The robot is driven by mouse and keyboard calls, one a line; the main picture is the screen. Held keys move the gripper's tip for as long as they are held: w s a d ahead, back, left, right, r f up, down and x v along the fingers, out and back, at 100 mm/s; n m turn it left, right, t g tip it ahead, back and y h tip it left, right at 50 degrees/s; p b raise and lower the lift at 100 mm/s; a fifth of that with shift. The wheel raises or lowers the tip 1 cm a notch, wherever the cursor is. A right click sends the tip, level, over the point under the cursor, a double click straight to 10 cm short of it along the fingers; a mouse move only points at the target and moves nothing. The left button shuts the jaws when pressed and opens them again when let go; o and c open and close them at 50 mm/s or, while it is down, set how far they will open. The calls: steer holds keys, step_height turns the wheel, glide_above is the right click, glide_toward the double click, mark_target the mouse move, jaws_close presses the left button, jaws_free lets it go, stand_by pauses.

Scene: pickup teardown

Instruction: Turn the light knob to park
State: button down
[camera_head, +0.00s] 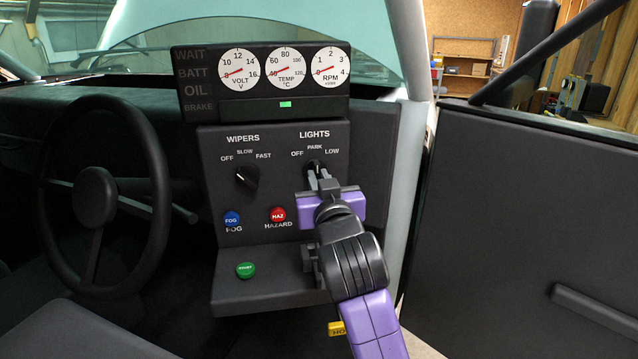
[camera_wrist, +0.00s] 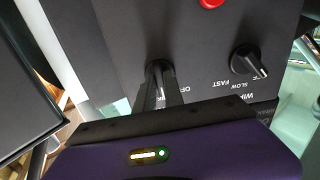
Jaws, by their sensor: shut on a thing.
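The light knob (camera_head: 315,165) is a black knob on the dark dash panel, under the LIGHTS label with OFF, PARK and LOW around it. My gripper (camera_head: 318,176) is at the knob from below and in front, its fingers closed on it. In the wrist view my gripper's fingers (camera_wrist: 164,80) meet at the panel and hide most of the knob. The knob seems to point up near PARK, but the fingers cover much of it, so its exact setting is hard to tell.
The wiper knob (camera_head: 246,177) is to the left. Below are the blue fog button (camera_head: 232,218), red hazard button (camera_head: 277,214) and green start button (camera_head: 245,270). A steering wheel (camera_head: 95,195) is at left. The open door (camera_head: 530,220) stands at right.

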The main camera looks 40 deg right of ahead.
stand_by(0.3)
steer(key=c, duration=1.4)
jaws_free()
steer(key=shift+c, duration=0.2)
steer(key=b+v, duration=0.1)
steer(key=v, duration=0.7)
